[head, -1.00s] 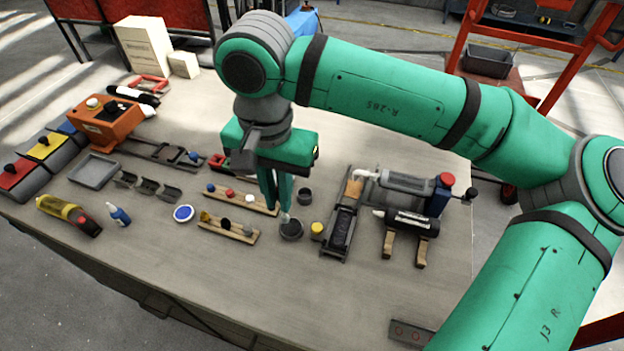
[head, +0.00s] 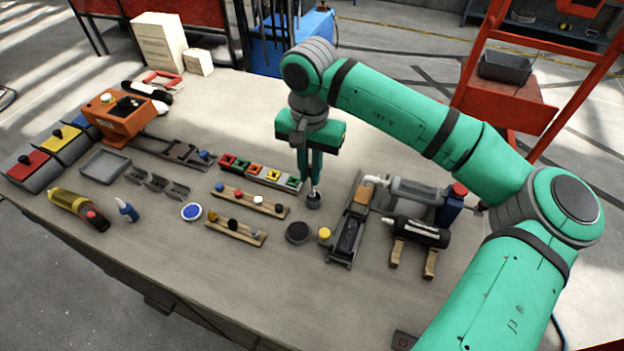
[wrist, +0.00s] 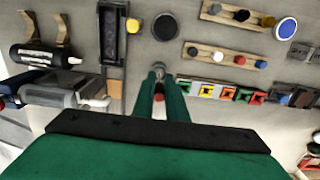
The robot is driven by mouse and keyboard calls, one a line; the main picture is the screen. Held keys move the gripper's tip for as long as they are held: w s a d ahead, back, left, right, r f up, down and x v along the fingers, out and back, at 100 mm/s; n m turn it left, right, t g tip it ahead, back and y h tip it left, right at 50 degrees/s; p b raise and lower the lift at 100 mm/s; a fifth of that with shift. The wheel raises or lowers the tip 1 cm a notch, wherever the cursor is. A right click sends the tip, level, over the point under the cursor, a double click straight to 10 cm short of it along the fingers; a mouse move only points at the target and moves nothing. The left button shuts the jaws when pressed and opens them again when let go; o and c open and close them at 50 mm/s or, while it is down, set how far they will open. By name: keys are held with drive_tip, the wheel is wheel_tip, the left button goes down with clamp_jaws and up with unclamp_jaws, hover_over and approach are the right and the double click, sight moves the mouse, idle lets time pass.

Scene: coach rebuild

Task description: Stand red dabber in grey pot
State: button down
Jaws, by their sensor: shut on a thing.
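My gripper (head: 313,183) points down over the small grey pot (head: 314,202), at the right end of the row of coloured blocks. Its fingers also show in the wrist view (wrist: 160,76), closed on a slim piece with a red end, the red dabber (wrist: 158,97). Most of the dabber is hidden between the fingers. In the head view a pale tip shows below the fingers at the pot's mouth. I cannot tell whether it is inside the pot or just above it. The pot stands upright on the bench.
A dark round dish (head: 298,233) and a yellow-topped jar (head: 325,233) stand in front. Wooden racks with coloured knobs (head: 250,203) lie to the left. A narrow tray fixture (head: 349,225) stands close on the right. Bare bench lies towards the front edge.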

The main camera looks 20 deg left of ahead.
sight(311, 191)
drive_tip(key=shift+w+f, duration=0.5)
drive_tip(key=shift+f, duration=0.8)
drive_tip(key=shift+w+f, duration=0.1)
drive_tip(key=shift+f, duration=0.8)
drive_tip(key=shift+f, duration=0.1)
drive_tip(key=c, duration=1.8)
unclamp_jaws()
drive_tip(key=shift+o, duration=0.2)
wheel_tip(311, 191, up, 12)
drive_tip(key=shift+f, duration=0.1)
drive_tip(key=shift+r, duration=0.25)
